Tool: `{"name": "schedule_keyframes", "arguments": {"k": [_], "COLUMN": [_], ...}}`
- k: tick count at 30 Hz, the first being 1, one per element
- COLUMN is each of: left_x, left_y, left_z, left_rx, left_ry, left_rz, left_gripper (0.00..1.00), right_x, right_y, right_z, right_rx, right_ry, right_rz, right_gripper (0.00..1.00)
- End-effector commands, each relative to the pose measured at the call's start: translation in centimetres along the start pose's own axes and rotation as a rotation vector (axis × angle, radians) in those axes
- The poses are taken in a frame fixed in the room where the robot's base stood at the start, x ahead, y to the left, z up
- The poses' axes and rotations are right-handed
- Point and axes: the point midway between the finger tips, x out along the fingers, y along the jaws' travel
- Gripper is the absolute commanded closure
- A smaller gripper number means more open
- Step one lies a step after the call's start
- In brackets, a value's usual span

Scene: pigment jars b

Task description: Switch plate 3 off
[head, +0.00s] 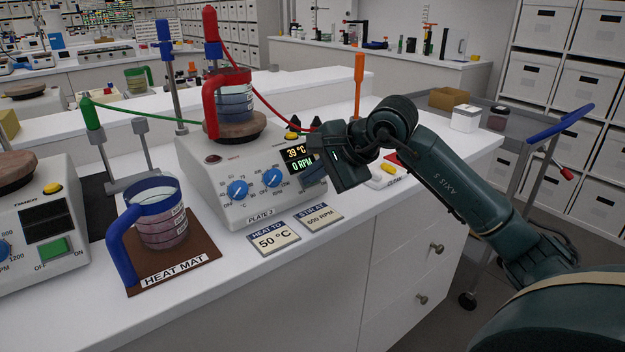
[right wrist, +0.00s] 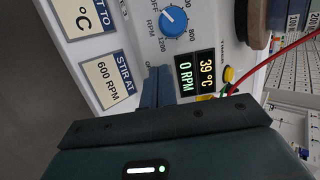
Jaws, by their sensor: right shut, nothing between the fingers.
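Plate 3 (head: 240,215) is a pale hotplate on the white bench, with two blue knobs (head: 237,190) and a lit display (head: 298,158) reading 39 °C and 0 RPM. The display also shows in the right wrist view (right wrist: 195,75). A beaker with a red handle (head: 234,100) stands on its round top. My right gripper (head: 322,172) is shut and empty at the right end of the front panel, beside the display. Its fingers (right wrist: 157,84) point at the panel; I cannot tell if they touch. Plate 3's power switch is hidden behind the gripper. My left gripper is out of view.
A blue-handled jug (head: 160,220) stands on the brown heat mat (head: 195,255). Cards reading 50 °C (head: 274,240) and 600 RPM (head: 320,217) lie before plate 3. Another hotplate (head: 50,225) with a green switch is at the left. A red cable loops over plate 3.

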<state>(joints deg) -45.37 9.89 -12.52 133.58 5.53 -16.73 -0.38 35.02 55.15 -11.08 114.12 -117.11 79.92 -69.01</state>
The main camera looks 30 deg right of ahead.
Motion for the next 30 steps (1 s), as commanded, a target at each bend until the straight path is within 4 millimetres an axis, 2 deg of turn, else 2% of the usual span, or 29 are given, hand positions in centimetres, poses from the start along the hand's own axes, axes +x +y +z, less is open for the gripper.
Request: {"name": "schedule_keyframes", "arguments": {"k": [22, 26, 30], "left_x": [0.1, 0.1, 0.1], "left_y": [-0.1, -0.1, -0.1], "left_z": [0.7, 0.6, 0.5], "left_rx": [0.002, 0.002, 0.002], "left_ry": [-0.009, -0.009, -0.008], "left_rz": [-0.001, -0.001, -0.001], "left_gripper": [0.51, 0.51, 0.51], "right_x": [1.0, 0.6, -0.7], "right_y": [0.0, -0.1, -0.1], "right_z": [-0.2, -0.1, 0.1], "right_rx": [0.001, 0.0, -0.001], "right_ry": [-0.002, 0.0, 0.001], "right_rz": [-0.002, -0.002, -0.001], "right_gripper": [1.0, 1.0, 1.0]}}
